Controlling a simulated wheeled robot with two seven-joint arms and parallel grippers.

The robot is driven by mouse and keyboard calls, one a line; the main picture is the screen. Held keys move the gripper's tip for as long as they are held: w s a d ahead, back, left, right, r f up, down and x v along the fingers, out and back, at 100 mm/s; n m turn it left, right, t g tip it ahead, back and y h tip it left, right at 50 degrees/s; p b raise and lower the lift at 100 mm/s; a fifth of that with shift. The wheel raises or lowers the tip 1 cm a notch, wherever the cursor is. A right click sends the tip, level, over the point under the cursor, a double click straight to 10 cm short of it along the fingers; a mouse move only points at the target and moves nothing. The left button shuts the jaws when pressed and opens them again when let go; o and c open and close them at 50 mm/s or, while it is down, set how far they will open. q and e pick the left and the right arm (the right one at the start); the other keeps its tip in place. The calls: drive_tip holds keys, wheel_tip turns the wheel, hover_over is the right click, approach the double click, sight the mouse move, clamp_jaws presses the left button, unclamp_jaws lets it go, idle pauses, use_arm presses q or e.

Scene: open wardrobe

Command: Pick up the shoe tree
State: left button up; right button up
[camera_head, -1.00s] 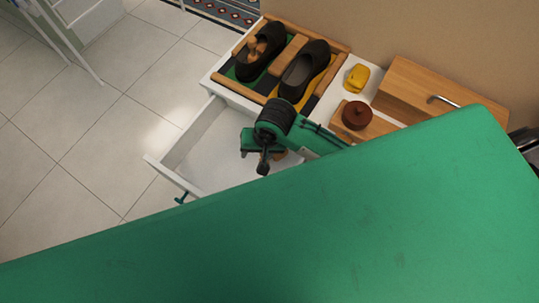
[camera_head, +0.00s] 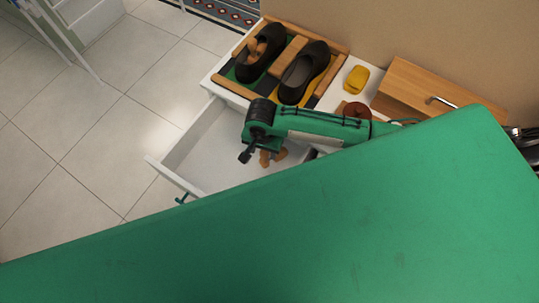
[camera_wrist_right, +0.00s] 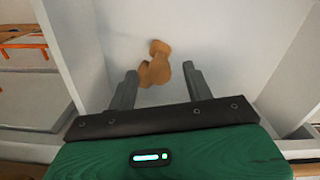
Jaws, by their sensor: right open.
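A brown wooden shoe tree (camera_head: 270,157) lies in the open white drawer, partly hidden by my right arm. In the right wrist view the shoe tree (camera_wrist_right: 155,68) lies on the drawer floor, ahead of and between the two finger lines. My right gripper (camera_head: 247,154) is over the drawer. In the right wrist view the gripper (camera_wrist_right: 160,72) is open, with its two dark fingers apart and nothing held. I cannot tell its exact height above the shoe tree. My left gripper is not in view.
The white drawer (camera_head: 178,178) has walls around the gripper. Behind it, a tray (camera_head: 224,87) holds two dark shoes (camera_head: 304,72), the left with a brown wooden piece inside. A yellow object (camera_head: 356,79), a round brown object (camera_head: 357,110) and a wooden box (camera_head: 420,88) stand to the right.

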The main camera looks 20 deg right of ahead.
sight(264, 158)
drive_tip(key=shift+w+d+f+p, duration=0.1)
drive_tip(key=shift+f+p, duration=0.25)
drive_tip(key=shift+f, duration=1.2)
drive_tip(key=shift+d+f+p, duration=0.1)
drive_tip(key=shift+f+p, duration=0.25)
drive_tip(key=shift+f, duration=1.15)
drive_tip(key=c, duration=0.7)
drive_tip(key=shift+o, duration=0.2)
drive_tip(key=shift+r, duration=0.15)
